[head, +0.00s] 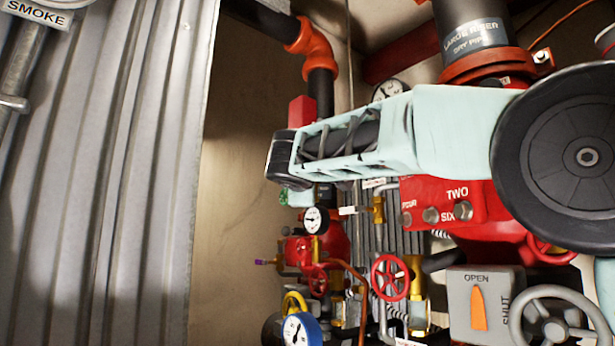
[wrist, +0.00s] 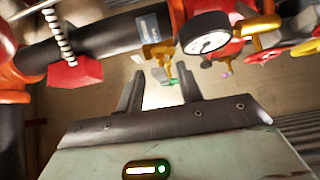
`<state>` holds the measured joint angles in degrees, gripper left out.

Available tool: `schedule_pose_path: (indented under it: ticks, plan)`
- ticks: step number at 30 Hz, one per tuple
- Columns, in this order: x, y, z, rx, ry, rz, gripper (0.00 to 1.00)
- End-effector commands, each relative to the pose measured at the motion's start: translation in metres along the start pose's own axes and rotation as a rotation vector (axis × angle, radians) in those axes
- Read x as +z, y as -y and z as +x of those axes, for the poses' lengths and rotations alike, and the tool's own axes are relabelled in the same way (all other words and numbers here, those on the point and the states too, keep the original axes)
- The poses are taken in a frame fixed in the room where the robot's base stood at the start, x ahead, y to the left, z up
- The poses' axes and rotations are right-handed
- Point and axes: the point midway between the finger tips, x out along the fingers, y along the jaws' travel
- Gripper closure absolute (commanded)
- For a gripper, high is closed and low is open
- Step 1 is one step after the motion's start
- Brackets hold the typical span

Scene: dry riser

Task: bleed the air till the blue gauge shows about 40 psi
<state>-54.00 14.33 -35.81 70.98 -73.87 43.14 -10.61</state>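The blue gauge (head: 302,330) is at the bottom edge of the head view, partly cut off. Its face is white, but its needle reading is too small to tell. I cannot make it out in the wrist view. My gripper (wrist: 161,88) is open in the wrist view, its two dark fingers apart. A small green knob (wrist: 172,82) on a brass fitting shows between and beyond the fingertips. I cannot tell whether they touch it. In the head view a green handle (head: 284,195) shows just below the end of my arm, where my fingers are hidden.
A black-rimmed gauge (head: 315,220) stands above the blue one. A red handwheel (head: 389,278), a yellow handle (head: 294,302) and a purple-tipped valve (head: 262,262) crowd the pipework. A grey box with an orange pointer (head: 479,308) is at right. Corrugated metal (head: 95,170) fills the left.

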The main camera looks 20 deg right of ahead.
Motion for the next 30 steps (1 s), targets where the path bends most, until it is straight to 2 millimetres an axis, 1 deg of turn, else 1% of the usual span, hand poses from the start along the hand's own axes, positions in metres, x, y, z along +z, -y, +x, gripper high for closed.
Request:
schedule_pose_path:
  ticks: [1, 6, 15, 16, 17, 18, 19, 20, 30]
  plan:
    - [0.0, -0.003, 0.007, 0.0, 0.002, -0.002, 0.64]
    - [0.0, -0.001, 0.019, -0.001, 0.001, -0.001, 0.64]
    - [0.0, 0.001, 0.021, 0.0, -0.001, 0.001, 0.64]
    - [0.0, 0.001, 0.021, 0.0, -0.001, 0.001, 0.66]
    - [0.0, 0.001, 0.021, 0.0, -0.001, 0.001, 0.75]
    - [0.0, 0.001, 0.021, 0.0, -0.001, 0.001, 0.86]
    - [0.0, 0.001, 0.021, 0.0, -0.001, 0.001, 0.94]
    - [0.0, 0.001, 0.021, 0.0, -0.001, 0.001, 1.0]
    - [0.0, 0.004, 0.02, 0.011, -0.001, 0.012, 1.0]
